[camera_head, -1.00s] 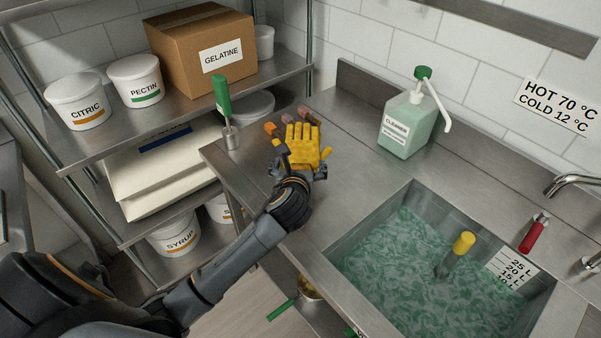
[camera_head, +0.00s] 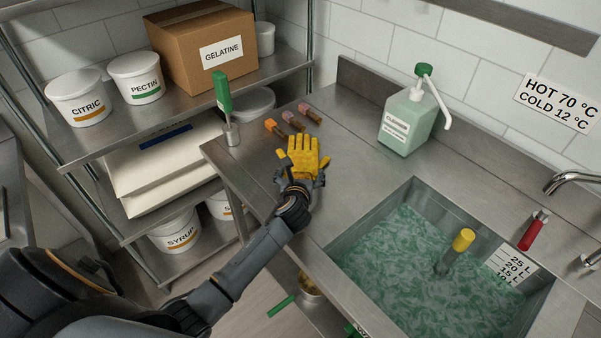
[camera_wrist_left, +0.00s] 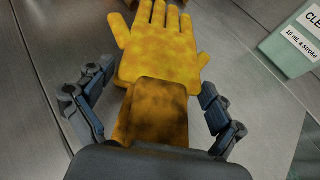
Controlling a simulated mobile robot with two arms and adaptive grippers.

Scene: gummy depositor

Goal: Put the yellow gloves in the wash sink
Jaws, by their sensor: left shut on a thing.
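In the left wrist view the gloves (camera_wrist_left: 160,55) are blotched, with a browner cuff (camera_wrist_left: 153,110) between the two fingers of my left gripper (camera_wrist_left: 150,105). The wash sink (camera_head: 352,224) holds green, foamy water and lies right of the gloves. My right gripper is not in view.
A yellow-topped tool (camera_head: 463,241) stands in the sink water. A cleanser pump bottle (camera_head: 408,122) stands behind the sink. Several small coloured-end tools (camera_head: 287,121) lie behind the gloves. A green-handled tool (camera_head: 223,97) stands in a metal holder at the counter's left edge.

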